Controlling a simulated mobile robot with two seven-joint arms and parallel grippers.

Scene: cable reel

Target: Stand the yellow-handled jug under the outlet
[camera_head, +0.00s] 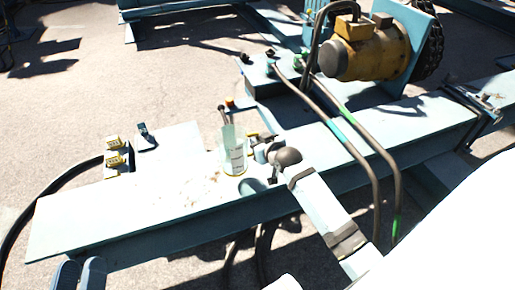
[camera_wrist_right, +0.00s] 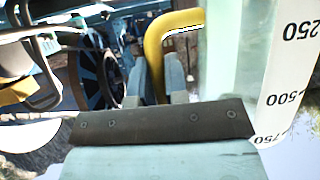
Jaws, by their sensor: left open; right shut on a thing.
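The clear jug (camera_head: 235,158) with a printed scale is over the blue beam, near its middle, and looks roughly upright. I cannot tell if its base touches the beam. My right gripper (camera_head: 263,148) is at its right side, shut on the yellow handle. The right wrist view shows the handle (camera_wrist_right: 168,42) between the fingers (camera_wrist_right: 160,80), with the jug's marked wall (camera_wrist_right: 290,85) beside it. My left gripper (camera_head: 80,273) is open and empty at the lower left, in front of the beam. I cannot make out the outlet for certain; a dark rod (camera_head: 222,112) rises just behind the jug.
The blue beam (camera_head: 85,220) is bare on its left part. Small yellow blocks (camera_head: 115,155) and a dark device (camera_head: 145,137) sit at its back edge. A yellow motor (camera_head: 365,55) stands at the back right. Hoses (camera_head: 335,130) hang across the beam on the right.

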